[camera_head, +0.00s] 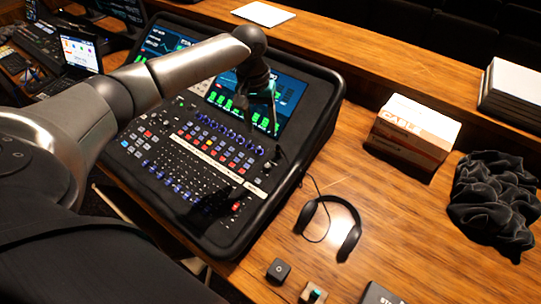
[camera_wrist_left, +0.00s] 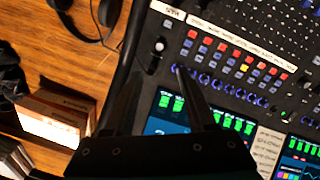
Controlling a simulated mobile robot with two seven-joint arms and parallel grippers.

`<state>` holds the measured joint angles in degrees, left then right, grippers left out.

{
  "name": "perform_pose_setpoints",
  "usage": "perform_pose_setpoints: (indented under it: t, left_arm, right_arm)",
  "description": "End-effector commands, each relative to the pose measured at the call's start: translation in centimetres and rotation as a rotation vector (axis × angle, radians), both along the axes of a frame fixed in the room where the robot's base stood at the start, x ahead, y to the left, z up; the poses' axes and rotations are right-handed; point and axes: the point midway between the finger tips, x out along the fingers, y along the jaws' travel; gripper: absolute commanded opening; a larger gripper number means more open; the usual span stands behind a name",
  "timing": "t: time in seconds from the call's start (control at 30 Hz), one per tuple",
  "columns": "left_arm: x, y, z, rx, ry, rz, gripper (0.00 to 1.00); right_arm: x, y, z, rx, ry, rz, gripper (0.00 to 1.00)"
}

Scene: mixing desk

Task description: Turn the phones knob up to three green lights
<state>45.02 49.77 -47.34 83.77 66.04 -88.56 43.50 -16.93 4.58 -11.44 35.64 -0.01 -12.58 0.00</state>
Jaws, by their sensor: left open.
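The mixing desk (camera_head: 205,165) fills the middle of the head view, with rows of small knobs, coloured buttons and a tilted screen. A small knob (camera_wrist_left: 159,46), pale on top, sits near the desk's edge in the wrist view. It may be the phones knob, but its label is too small to read. I cannot make out a row of green lights beside it. My left gripper (camera_head: 272,98) hangs over the screen in the head view. In the wrist view its fingers (camera_wrist_left: 157,72) are apart and empty, above the panel close to that knob. My right gripper does not show.
Headphones (camera_head: 349,232) lie on the wooden table right of the desk, their cable running towards it. A cardboard box (camera_head: 412,135), a dark crumpled cloth (camera_head: 492,200) and a stack of books (camera_head: 515,90) stand farther right. Small dark blocks lie at the front.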

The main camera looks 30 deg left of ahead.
Motion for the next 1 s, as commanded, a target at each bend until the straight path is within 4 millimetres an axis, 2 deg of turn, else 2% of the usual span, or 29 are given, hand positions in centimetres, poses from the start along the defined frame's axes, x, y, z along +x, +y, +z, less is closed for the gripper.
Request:
perform_pose_setpoints:
  t: [0.17,0.6,0.8,1.0]
  left_arm:
    - [0.0,-0.2,-2.4,0.001,0.004,0.000,0.56]
    - [0.3,-1.0,-11.6,0.000,0.000,-0.002,0.56]
    - [0.4,-1.2,-14.0,0.000,-0.001,-0.002,0.56]
    - [0.4,-1.3,-14.9,0.000,-0.002,-0.004,0.56]
  right_arm:
    - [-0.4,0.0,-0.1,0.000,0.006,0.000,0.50]
    - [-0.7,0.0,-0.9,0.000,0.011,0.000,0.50]
    - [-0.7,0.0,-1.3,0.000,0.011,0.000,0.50]
    - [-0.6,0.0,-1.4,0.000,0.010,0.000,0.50]
